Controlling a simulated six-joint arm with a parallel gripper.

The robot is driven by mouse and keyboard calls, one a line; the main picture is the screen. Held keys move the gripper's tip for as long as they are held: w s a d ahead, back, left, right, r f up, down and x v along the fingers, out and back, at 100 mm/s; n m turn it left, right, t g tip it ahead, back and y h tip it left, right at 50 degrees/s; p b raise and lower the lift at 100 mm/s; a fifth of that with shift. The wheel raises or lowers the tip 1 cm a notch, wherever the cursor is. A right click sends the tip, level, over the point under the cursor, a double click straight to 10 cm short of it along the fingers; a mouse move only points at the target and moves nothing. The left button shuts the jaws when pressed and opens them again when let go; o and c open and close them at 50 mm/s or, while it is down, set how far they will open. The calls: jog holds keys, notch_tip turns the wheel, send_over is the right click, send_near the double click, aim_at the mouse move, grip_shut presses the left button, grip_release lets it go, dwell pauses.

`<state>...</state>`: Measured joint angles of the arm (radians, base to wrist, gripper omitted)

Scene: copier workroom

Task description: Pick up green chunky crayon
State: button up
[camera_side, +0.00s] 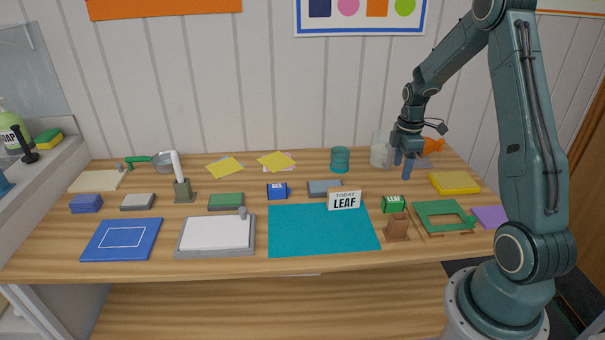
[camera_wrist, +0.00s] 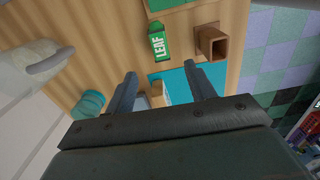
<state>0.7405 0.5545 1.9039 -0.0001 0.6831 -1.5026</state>
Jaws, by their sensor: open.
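The green chunky crayon (camera_side: 393,204) is a short, thick green piece with a white label reading LEAF. It lies on the table just right of the teal mat (camera_side: 310,238). It also shows near the top middle of the wrist view (camera_wrist: 158,42). My gripper (camera_side: 402,165) is open and empty, above the back right of the table, behind the crayon in the side view. In the wrist view, my gripper's fingers (camera_wrist: 160,72) are apart, and the crayon lies beyond their tips, not between them. A sign (camera_side: 344,200) reads TODAY LEAF.
A hollow brown wooden block (camera_side: 397,228) and a green frame (camera_side: 444,216) stand close to the crayon. A blue labelled piece (camera_side: 277,191) lies further left. A clear jar (camera_side: 379,153) and a teal cup (camera_side: 340,160) stand near my gripper. The teal mat is bare at its front.

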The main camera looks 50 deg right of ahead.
aim_at(394, 199)
jog(key=shift+f, duration=0.1)
jog(key=shift+f, duration=4.25)
jog(key=shift+w+f, duration=0.15)
jog(key=shift+f, duration=2.45)
jog(key=c, duration=1.1)
